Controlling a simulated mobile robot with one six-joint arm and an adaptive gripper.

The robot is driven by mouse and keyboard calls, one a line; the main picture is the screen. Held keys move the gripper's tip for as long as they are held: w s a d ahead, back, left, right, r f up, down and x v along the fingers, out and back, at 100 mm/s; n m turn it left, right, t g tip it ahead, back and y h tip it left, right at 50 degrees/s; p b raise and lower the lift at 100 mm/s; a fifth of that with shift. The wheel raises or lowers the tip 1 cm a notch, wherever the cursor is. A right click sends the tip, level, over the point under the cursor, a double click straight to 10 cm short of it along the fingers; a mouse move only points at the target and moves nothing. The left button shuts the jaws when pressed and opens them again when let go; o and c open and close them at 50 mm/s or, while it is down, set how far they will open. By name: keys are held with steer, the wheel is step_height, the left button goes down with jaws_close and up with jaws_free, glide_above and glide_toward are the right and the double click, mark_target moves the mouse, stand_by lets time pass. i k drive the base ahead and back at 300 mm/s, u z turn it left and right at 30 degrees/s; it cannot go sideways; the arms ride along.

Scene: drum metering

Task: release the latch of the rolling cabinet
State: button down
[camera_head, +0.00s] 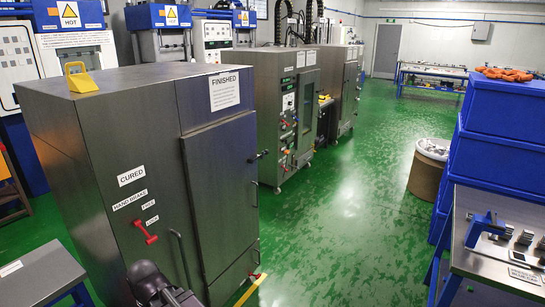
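The rolling cabinet (110,130) is a tall grey metal box at the left, labelled FINISHED, CURED and HAND BRAKE. A small red lever (146,232) sits on its near face, just below the FREE and LOCK labels, tilted down to the right. A grey bar handle (180,258) stands right of the lever. The cabinet door (222,190) looks shut. A dark-tipped handle (258,155) sticks out at its right edge. Part of my arm's end, with my gripper (172,296), shows low in front of the cabinet, below the lever and apart from it. Its fingers are not clear.
A yellow bracket (80,78) sits on the cabinet top. A grey-topped table (40,275) stands at the lower left. Grey machines (285,110) stand behind. Blue bins (495,160) and a workbench (495,265) are at the right. The green floor (345,220) between is clear.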

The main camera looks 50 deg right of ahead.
mark_target(250, 161)
steer(key=z, duration=1.3)
steer(key=k, duration=0.9)
steer(key=i, duration=0.8)
